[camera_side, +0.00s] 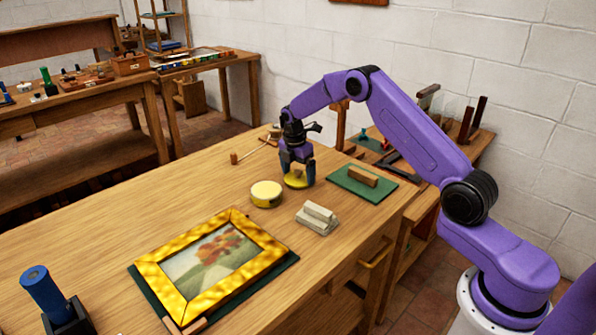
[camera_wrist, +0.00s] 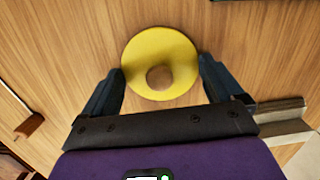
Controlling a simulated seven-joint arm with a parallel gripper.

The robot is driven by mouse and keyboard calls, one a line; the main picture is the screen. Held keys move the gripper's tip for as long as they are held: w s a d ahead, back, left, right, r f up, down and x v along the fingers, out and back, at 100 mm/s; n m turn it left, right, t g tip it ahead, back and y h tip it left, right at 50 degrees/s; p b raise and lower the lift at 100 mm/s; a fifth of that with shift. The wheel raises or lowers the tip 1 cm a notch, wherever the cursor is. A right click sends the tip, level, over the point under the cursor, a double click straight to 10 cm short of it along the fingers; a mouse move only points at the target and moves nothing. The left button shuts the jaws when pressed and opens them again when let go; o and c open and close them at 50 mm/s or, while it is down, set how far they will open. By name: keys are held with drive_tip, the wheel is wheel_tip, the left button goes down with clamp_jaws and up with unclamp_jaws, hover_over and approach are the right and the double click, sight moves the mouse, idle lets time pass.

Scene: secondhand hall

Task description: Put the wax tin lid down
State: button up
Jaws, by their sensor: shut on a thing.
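The wax tin lid (camera_side: 297,181) is a yellow disc with a brown round knob in the middle. In the wrist view the lid (camera_wrist: 160,48) sits flat between the fingertips of my gripper (camera_wrist: 162,72). It is at or very near the table top; I cannot tell whether it touches. The round tin (camera_side: 266,195), yellow with a pale top, stands on the table (camera_side: 150,215) to the left and nearer the camera, apart from the lid.
A green mat (camera_side: 345,182) with a brown block (camera_side: 363,175) lies right of my gripper. A pale folded cloth or block (camera_side: 317,217) lies nearer the camera. A gold-framed painting (camera_side: 212,262) lies at the front. A wooden-ended tool (camera_side: 245,154) lies behind.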

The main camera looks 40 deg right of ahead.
sight(295, 179)
drive_tip(key=o, duration=0.7)
drive_tip(key=shift+f, duration=0.1)
drive_tip(key=shift+c, duration=0.2)
wheel_tip(295, 179, up, 12)
drive_tip(key=a, duration=0.1)
drive_tip(key=s+a+r+m, duration=0.1)
drive_tip(key=s+a+r, duration=0.2)
drive_tip(key=s+a, duration=0.6)
drive_tip(key=s+a+r+m, duration=0.2)
drive_tip(key=s+a+r, duration=0.1)
drive_tip(key=s+a, duration=0.6)
drive_tip(key=s+d+f+m+y, duration=0.1)
drive_tip(key=s, duration=1.3)
drive_tip(key=s+d+f+m, duration=0.1)
drive_tip(key=s+d+m, duration=0.1)
drive_tip(key=s, duration=1.1)
drive_tip(key=shift+s+f+m+y, duration=0.3)
drive_tip(key=shift+s+f+y, duration=0.05)
drive_tip(key=shift+y, duration=0.05)
